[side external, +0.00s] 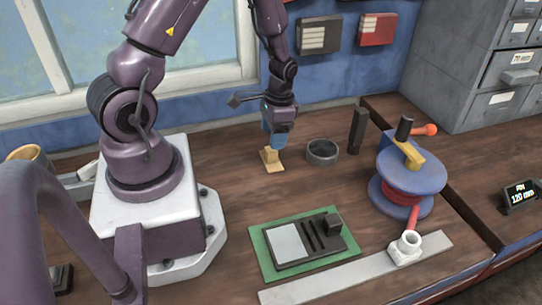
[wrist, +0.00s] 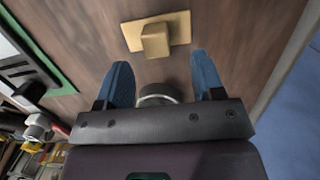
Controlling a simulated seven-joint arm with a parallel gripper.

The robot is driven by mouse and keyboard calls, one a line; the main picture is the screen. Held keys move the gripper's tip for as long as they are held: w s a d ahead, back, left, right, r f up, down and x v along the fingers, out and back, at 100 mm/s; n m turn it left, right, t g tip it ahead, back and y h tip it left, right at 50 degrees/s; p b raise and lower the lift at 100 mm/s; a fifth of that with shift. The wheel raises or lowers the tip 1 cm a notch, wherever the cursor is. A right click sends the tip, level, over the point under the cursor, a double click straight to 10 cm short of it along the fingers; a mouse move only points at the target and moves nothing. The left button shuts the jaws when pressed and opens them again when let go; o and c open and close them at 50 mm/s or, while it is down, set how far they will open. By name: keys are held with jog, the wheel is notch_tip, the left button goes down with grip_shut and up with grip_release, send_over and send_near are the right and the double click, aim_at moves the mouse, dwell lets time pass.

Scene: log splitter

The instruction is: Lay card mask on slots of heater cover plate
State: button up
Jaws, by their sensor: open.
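The card mask, as I take it, is a small tan card with a raised block on top (side external: 271,160). It lies flat on the wooden bench and also shows at the top of the wrist view (wrist: 178,30). My gripper (side external: 274,138) has blue fingers and is right by the card in the side view. In the wrist view my gripper (wrist: 163,75) is open and empty, with the card beyond its fingertips. The heater cover plate (side external: 288,262) is dark, with a light grey panel, several slots and a black block, on a green mat (side external: 256,250).
A dark ring (side external: 322,153) and an upright dark bar (side external: 357,131) stand right of my gripper. A blue and red spool (side external: 407,182) stands farther right. A grey metal strip (side external: 345,275) lies in front of the green mat. Bench between card and mat is clear.

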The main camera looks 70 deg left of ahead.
aim_at(271, 152)
jog(key=f, duration=0.5)
jog(key=shift+s+d+f, duration=0.2)
jog(key=shift+s+f, duration=0.2)
jog(key=c, duration=1)
